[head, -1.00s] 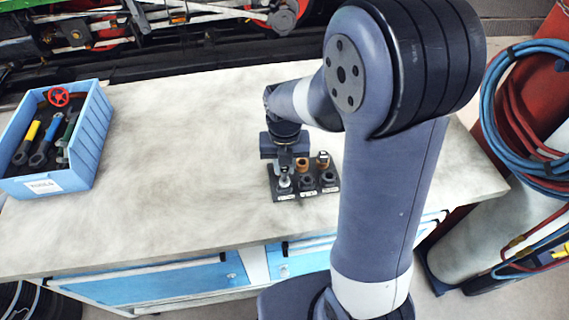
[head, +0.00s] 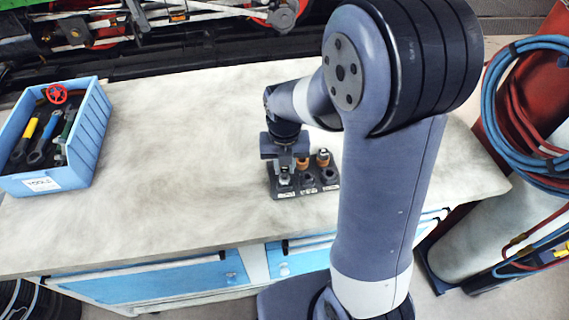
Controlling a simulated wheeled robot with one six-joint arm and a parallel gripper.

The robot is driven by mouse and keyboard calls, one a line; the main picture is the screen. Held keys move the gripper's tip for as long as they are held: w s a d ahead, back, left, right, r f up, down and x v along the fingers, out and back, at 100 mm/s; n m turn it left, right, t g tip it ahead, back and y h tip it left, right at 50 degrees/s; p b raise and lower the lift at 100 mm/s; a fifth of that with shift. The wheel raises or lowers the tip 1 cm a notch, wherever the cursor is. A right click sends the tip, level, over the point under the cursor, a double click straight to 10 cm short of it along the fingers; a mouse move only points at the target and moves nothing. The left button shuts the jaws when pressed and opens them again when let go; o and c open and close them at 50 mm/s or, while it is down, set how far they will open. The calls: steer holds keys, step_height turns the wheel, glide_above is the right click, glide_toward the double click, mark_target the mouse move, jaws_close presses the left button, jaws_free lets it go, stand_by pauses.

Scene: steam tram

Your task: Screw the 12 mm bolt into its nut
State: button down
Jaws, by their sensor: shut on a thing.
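A small dark block (head: 331,187) with several bolts and nuts stands on the workbench, right of the picture's middle. Its front row has pale labels on the near edge. A silvery bolt (head: 284,175) stands at the front left nut of the block, under my gripper (head: 284,168). My gripper points down and is shut on this bolt. Two copper-coloured pieces (head: 322,160) stand in the back row. The front middle and front right nuts are dark. The bolt's thread and the 12 mm marking are too small to make out.
A blue crate (head: 92,135) with tools and a red handwheel stands at the bench's left end. The pale bench top (head: 180,150) between crate and block is clear. Hoses (head: 500,100) hang at the right. Locomotive parts lie behind the bench.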

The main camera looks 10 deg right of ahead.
steer(key=shift+f+b, duration=0.4)
steer(key=shift+f, duration=0.2)
stand_by(1.0)
steer(key=c, duration=1.8)
jaws_free()
jaws_close()
steer(key=m, duration=0.5)
steer(key=shift+m, duration=0.5)
steer(key=m, duration=0.3)
steer(key=shift+m, duration=1.5)
